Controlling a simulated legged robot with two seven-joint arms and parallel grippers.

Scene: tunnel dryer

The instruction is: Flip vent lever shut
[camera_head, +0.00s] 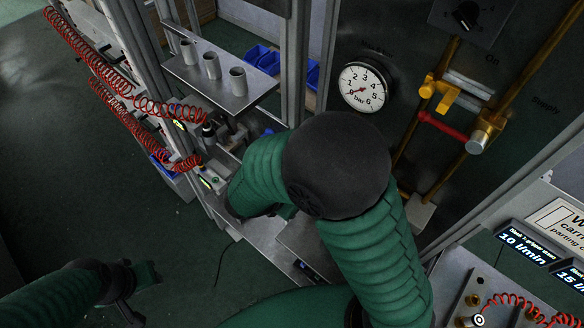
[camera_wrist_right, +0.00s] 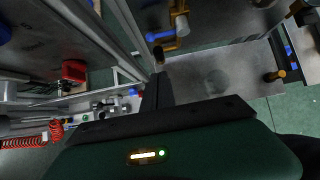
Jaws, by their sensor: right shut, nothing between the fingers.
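In the head view, a red lever (camera_head: 443,126) lies on brass pipework on the dark panel at the right, below a yellow valve handle (camera_head: 440,92). Which one is the vent lever I cannot tell. My right gripper (camera_wrist_right: 158,90) is shut and empty in the wrist view, pointing at grey metal surfaces with a brass fitting (camera_wrist_right: 172,42) beyond its tips. The gap between them is unclear. In the head view my right forearm hides that gripper. My left gripper (camera_head: 128,308) is low at the left, dark and small, away from the panel.
A round pressure gauge (camera_head: 362,87) sits on the panel. A shelf (camera_head: 222,86) with three grey cups stands at upper left. Red coiled hoses (camera_head: 110,80) hang along the frame posts. A flow display (camera_head: 525,240) is at lower right. Open floor (camera_head: 70,170) lies at left.

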